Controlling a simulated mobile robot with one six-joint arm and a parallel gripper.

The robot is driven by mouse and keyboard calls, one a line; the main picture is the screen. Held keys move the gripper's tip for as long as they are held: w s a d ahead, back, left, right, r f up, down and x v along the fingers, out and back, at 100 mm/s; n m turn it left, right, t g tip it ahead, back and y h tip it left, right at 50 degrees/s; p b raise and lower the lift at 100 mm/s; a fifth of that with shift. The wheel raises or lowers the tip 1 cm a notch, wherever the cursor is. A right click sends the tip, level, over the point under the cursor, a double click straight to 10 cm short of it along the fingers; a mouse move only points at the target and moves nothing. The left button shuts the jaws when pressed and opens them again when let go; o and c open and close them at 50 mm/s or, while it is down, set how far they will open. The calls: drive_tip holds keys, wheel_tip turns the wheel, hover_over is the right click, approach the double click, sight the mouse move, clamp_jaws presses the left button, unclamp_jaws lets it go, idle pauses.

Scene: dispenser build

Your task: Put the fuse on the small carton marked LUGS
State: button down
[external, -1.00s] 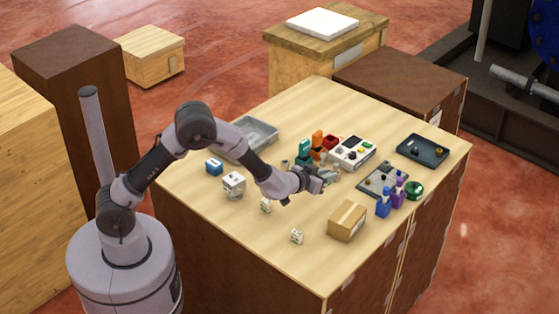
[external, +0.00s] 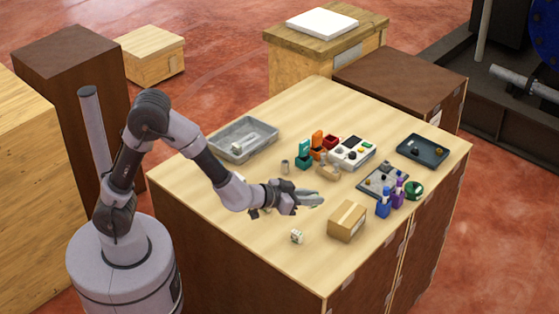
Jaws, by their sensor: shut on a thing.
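My gripper (external: 312,200) is over the middle of the wooden worktop, low above it. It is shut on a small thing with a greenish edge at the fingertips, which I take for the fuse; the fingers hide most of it. A brown cardboard carton (external: 347,222) stands near the front edge, right of and nearer the camera than my gripper. Its lettering is too small to read, so I cannot confirm the LUGS mark. The gripper is apart from the carton.
A white block (external: 297,236) lies left of the carton. Blue (external: 383,208) and purple (external: 397,192) bottles stand to its right. Behind are teal (external: 304,156) and orange (external: 318,142) holders, a white device (external: 352,152), a dark tray (external: 422,151) and a grey bin (external: 214,147).

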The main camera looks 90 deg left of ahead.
hover_over(348, 215)
drive_tip(key=shift+s+f+b, duration=0.2)
drive_tip(key=shift+f+b, duration=0.2)
drive_tip(key=shift+f, duration=0.15)
drive_tip(key=f, duration=0.1)
drive_tip(key=f+b, duration=0.2)
drive_tip(key=f, duration=0.1)
drive_tip(key=shift+w, duration=0.25)
drive_tip(key=shift+r, duration=0.25)
drive_tip(key=shift+f, duration=0.1)
drive_tip(key=c, duration=1.4)
unclamp_jaws()
drive_tip(key=shift+f, duration=0.1)
drive_tip(key=shift+o, duration=0.3)
